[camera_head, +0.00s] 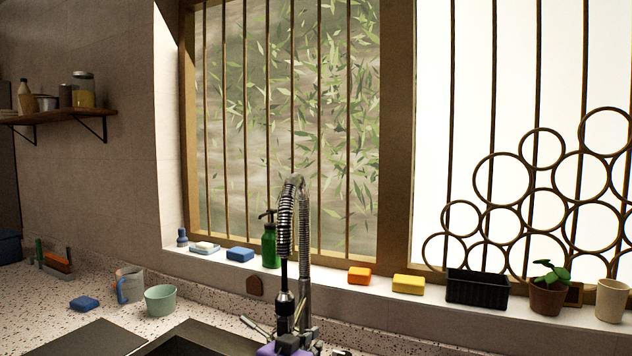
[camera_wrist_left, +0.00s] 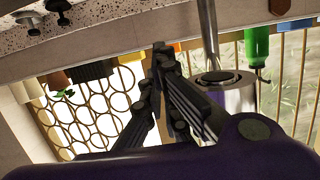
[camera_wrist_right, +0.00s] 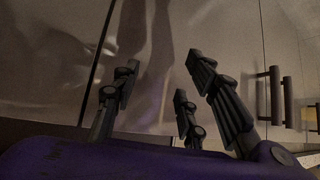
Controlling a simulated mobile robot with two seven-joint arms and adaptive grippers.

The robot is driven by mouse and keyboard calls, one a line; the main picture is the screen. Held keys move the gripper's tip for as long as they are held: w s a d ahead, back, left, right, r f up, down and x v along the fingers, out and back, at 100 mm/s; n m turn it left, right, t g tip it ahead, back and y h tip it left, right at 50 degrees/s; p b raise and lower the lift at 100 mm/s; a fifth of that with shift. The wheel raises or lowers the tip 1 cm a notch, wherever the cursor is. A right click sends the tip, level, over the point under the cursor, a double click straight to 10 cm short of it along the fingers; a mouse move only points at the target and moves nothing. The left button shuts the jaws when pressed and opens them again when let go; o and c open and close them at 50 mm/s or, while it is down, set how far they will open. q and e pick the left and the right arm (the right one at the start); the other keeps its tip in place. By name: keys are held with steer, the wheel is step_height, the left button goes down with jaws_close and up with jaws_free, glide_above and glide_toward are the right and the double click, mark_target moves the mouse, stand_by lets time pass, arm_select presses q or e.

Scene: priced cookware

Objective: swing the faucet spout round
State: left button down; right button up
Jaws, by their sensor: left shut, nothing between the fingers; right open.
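The faucet (camera_head: 304,230) stands at the sink, with a tall metal post, a coiled spring neck and a dark spray head (camera_head: 284,303) hanging on the left of the post. My left gripper (camera_head: 288,341) is low in front of it, partly cut off by the bottom edge. In the left wrist view, which is upside down, its fingers (camera_wrist_left: 162,55) are together and empty, close beside a metal part of the faucet (camera_wrist_left: 233,94). I cannot tell whether they touch. My right gripper (camera_wrist_right: 160,75) is open and empty, facing cabinet fronts in the right wrist view.
The dark sink (camera_head: 195,340) is at the bottom. A mint cup (camera_head: 160,300), a mug (camera_head: 130,284) and a blue sponge (camera_head: 84,303) stand left. The sill behind holds a green bottle (camera_head: 269,246), sponges and pots. Cabinet handles (camera_wrist_right: 275,95) show near my right gripper.

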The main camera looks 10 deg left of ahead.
arm_select(q)
steer(key=shift+a, duration=0.15)
steer(key=a, duration=0.3)
steer(key=w+a, duration=0.1)
steer(key=a, duration=0.2)
steer(key=shift+w+a, duration=0.1)
steer(key=shift+a, duration=0.05)
steer(key=w+a, duration=0.3)
steer(key=a, duration=0.2)
steer(key=shift+a, duration=0.35)
arm_select(e)
steer(key=shift+s+f, duration=0.35)
